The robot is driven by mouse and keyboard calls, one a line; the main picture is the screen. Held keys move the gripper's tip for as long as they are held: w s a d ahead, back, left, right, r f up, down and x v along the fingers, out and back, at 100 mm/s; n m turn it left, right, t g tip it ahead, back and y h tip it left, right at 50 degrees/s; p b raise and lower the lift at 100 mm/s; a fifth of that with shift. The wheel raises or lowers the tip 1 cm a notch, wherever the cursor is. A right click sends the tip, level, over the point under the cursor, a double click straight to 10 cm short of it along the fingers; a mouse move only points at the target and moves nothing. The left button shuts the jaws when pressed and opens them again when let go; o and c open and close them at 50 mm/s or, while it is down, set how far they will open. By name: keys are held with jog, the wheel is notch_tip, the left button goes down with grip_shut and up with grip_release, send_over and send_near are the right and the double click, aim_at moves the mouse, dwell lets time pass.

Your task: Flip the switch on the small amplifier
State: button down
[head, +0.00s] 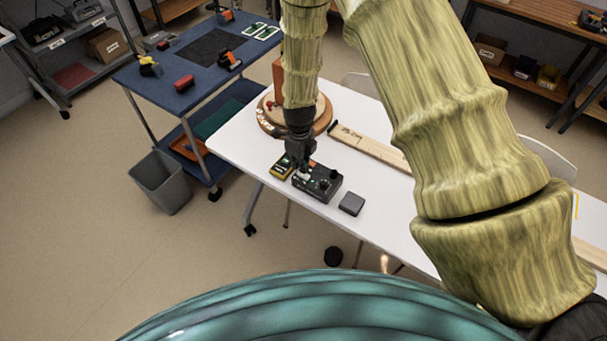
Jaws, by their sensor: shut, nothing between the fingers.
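The small amplifier (325,184) is a dark box with knobs on its top. It lies near the front edge of the white table (240,146). My gripper (301,170) points down at the left part of the amplifier's top, and its fingers are shut with nothing between them. Its tips are at or just above the top face; I cannot tell whether they touch. The switch cannot be made out, and the fingers cover part of the amplifier's left side.
A yellow and black device (281,167) lies close on the amplifier's left. A small grey box (352,204) lies on its right. Behind are a round wooden base (266,124) and a long wooden board (366,147). A blue cart (135,82) and a grey bin (160,183) stand at left.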

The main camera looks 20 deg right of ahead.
jog(key=shift+f+b, duration=0.5)
jog(key=shift+f, duration=0.5)
dwell(0.8)
jog(key=shift+r+p, duration=2.4)
jog(key=shift+r, duration=1.15)
